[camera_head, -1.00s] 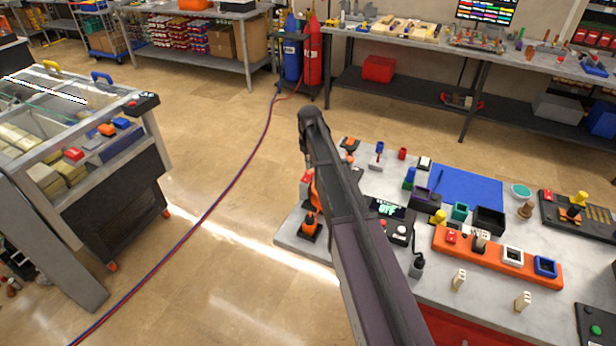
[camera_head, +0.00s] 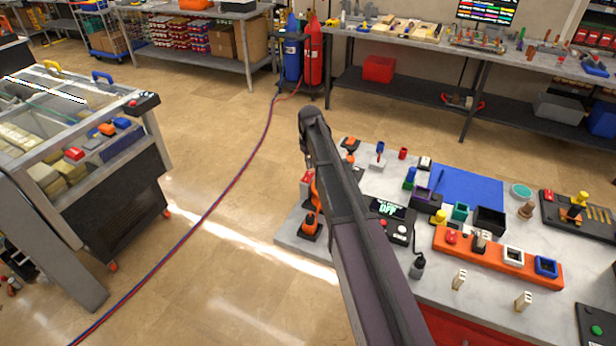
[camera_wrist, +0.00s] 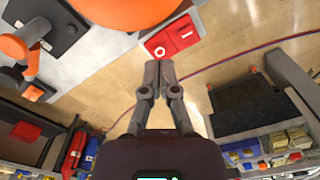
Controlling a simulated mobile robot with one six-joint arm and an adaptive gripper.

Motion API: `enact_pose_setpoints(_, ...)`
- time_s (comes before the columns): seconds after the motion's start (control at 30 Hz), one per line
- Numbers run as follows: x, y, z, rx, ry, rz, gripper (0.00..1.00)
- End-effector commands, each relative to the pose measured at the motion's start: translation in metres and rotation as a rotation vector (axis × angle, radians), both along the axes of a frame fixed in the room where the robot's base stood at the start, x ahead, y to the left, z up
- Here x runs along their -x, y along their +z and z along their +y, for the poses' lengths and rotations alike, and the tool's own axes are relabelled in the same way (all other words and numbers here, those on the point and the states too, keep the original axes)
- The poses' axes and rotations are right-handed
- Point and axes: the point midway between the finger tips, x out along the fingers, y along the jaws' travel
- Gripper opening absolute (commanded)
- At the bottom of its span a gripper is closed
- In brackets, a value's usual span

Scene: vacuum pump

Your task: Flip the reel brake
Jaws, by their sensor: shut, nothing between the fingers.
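A red rocker switch marked with a white O and a bar (camera_wrist: 171,37) is on a white block at the bench edge, beside a large orange round part (camera_wrist: 125,6) that looks like the reel. I take the switch for the reel brake, though no label shows. My gripper (camera_wrist: 159,67) is shut and empty, its fingertips just below the switch in the wrist view; I cannot tell whether they touch it. In the head view, the red switch (camera_head: 306,178) shows at the bench's left edge. My arm hides the gripper and most of the orange part there.
An orange lever-like device (camera_wrist: 25,47) stands left in the wrist view. The grey bench (camera_head: 420,290) holds a control box with a display (camera_head: 390,210), an orange block with sockets (camera_head: 495,258) and a blue mat (camera_head: 466,187). Open floor lies left, crossed by a red-blue hose (camera_head: 215,205).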

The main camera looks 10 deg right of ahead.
Motion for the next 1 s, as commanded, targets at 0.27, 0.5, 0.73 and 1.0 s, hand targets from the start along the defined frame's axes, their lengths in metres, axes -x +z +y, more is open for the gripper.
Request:
enact_pose_setpoints(0.27, 0.000, -0.004, 0.000, 0.000, -0.001, 0.000, 0.00)
enact_pose_setpoints(0.5, 0.000, -0.006, -0.001, 0.000, -0.001, 0.000, 0.00)
enact_pose_setpoints(0.73, 0.000, -0.008, -0.001, 0.000, -0.001, 0.000, 0.00)
enact_pose_setpoints(1.0, 0.000, -0.011, -0.001, 0.000, -0.001, 0.000, 0.00)
